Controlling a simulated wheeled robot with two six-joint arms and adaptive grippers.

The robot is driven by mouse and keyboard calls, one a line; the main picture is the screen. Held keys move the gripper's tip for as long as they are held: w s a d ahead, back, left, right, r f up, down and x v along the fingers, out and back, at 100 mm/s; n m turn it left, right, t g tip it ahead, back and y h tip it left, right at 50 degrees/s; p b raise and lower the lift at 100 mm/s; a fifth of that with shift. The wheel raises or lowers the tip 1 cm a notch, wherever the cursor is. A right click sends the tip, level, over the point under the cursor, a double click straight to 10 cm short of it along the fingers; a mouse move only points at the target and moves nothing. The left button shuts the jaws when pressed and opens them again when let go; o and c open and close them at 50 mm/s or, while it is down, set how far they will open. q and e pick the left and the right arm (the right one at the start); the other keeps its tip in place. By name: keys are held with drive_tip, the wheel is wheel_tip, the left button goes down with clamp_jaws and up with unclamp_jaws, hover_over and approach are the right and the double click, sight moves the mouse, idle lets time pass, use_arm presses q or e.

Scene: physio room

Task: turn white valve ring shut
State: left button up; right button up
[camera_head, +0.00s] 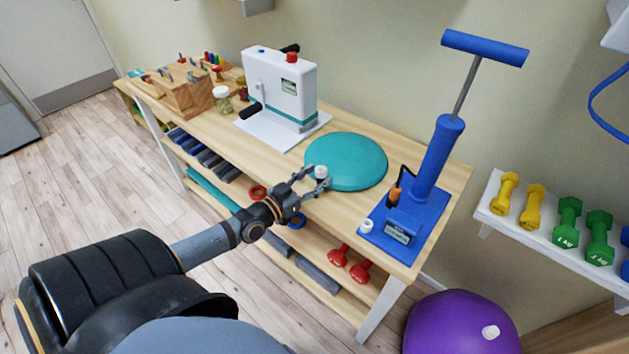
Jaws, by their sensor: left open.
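The white valve ring (320,171) sits at the near left edge of the teal air cushion (350,160), which lies on the wooden table. My left gripper (318,179) is open, with its fingertips close to the white ring, one on either side in the picture. I cannot tell whether the fingers touch it. The lower part of the ring is partly hidden by the fingers. My right gripper is not in view.
A white device (280,88) stands behind left. A purple ball (460,325) is on the floor, and dumbbells (567,222) rest on a wall shelf.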

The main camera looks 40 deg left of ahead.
use_arm(q)
drive_tip(key=shift+c, duration=0.3)
clamp_jaws()
drive_tip(key=h+b, duration=0.1)
drive_tip(key=m+h+b, duration=0.1)
drive_tip(key=b, duration=0.1)
drive_tip(key=shift+a+f+m, duration=0.25)
drive_tip(key=shift+f+m, duration=0.05)
drive_tip(key=shift+f, duration=0.05)
drive_tip(key=shift+a+r+m+g+h+b, duration=0.15)
drive_tip(key=shift+m+g+h+b, duration=0.4)
drive_tip(key=shift+h+b, duration=0.35)
drive_tip(key=shift+r+m+h, duration=0.1)
drive_tip(key=shift+m+h, duration=0.15)
drive_tip(key=shift+h, duration=0.05)
drive_tip(key=shift+g, duration=0.25)
